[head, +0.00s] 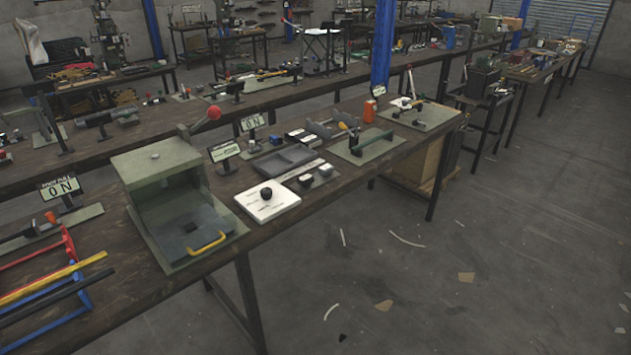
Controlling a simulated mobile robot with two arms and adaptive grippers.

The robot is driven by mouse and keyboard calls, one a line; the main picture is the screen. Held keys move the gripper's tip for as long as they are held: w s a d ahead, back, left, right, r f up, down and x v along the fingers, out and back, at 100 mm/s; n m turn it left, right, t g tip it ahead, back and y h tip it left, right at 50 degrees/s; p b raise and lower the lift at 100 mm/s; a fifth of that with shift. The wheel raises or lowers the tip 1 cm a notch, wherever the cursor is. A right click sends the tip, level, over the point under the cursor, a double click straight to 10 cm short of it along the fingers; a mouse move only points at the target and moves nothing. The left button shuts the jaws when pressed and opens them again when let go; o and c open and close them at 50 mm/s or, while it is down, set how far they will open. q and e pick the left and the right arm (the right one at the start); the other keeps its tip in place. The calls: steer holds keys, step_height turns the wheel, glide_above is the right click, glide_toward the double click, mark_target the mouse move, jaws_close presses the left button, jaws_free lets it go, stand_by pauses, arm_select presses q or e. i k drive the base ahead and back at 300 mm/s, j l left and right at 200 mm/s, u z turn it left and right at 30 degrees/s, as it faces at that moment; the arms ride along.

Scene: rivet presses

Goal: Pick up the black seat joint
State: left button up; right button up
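Several small black parts lie on the long dark bench, and I cannot tell for certain which is the black seat joint. A small rounded black piece (267,193) stands on a white board (266,206) at the middle of the bench. A small black-topped block (305,181) sits just right of the board, next to a grey block (325,170). Neither of my grippers is in view, and nothing shows as held.
A green-grey press housing (153,166) with a yellow handle (208,244) stands left of the board. A grey tray (283,158) lies behind it. Coloured bars (52,278) lie at the near left. The floor (480,260) right of the bench is open, with scattered scraps.

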mark_target(306, 179)
steer(key=i+l+u, duration=0.1)
steer(key=i+l, duration=0.9)
